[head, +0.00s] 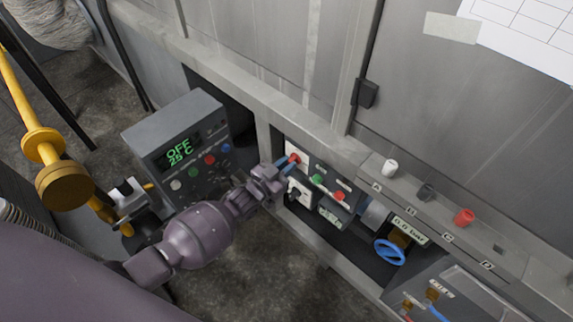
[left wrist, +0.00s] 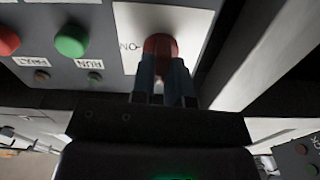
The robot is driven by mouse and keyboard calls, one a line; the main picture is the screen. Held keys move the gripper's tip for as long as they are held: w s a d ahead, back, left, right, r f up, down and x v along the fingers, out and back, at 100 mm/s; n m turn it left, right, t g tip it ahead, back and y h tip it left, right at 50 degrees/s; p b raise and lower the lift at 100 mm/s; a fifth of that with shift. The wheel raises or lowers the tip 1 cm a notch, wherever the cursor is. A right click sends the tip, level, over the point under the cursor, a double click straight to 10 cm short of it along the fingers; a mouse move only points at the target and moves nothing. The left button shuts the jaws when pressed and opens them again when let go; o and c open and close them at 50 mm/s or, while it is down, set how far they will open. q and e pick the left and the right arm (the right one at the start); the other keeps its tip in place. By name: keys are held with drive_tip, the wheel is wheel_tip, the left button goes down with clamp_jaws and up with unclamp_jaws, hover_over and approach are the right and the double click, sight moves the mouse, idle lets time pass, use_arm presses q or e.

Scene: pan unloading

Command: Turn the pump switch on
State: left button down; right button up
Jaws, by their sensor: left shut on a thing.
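The pump switch (head: 294,158) is a red rotary knob on a white plate, on the upper left of the dark panel in the wall recess. It also shows in the left wrist view (left wrist: 160,46), beside the upside-down label "ON". My left gripper (head: 285,167) reaches it from the lower left. Its two blue fingers (left wrist: 162,80) are shut on the red knob and hide its lower part. The knob's exact angle is hard to tell. My right gripper is not in view.
Green (head: 316,180) and red (head: 339,196) buttons sit close right of the knob. Below it is a second white plate with a black switch (head: 299,193). A blue handwheel (head: 389,252) is further right. A grey control box (head: 181,150) reading "OFF 25 C" stands left.

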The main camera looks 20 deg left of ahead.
use_arm(q)
drive_tip(key=m, duration=1.1)
drive_tip(key=m+b, duration=0.1)
drive_tip(key=m, duration=0.4)
drive_tip(key=shift+s+d+f, duration=0.1)
drive_tip(key=shift+d+f, duration=0.05)
drive_tip(key=shift+f, duration=0.1)
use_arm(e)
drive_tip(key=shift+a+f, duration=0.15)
use_arm(q)
drive_tip(key=shift+m, duration=0.5)
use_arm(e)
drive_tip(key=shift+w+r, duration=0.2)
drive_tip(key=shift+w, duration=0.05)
use_arm(q)
drive_tip(key=c, duration=1.1)
unclamp_jaws()
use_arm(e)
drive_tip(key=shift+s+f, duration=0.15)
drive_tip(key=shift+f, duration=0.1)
use_arm(q)
drive_tip(key=shift+s, duration=0.15)
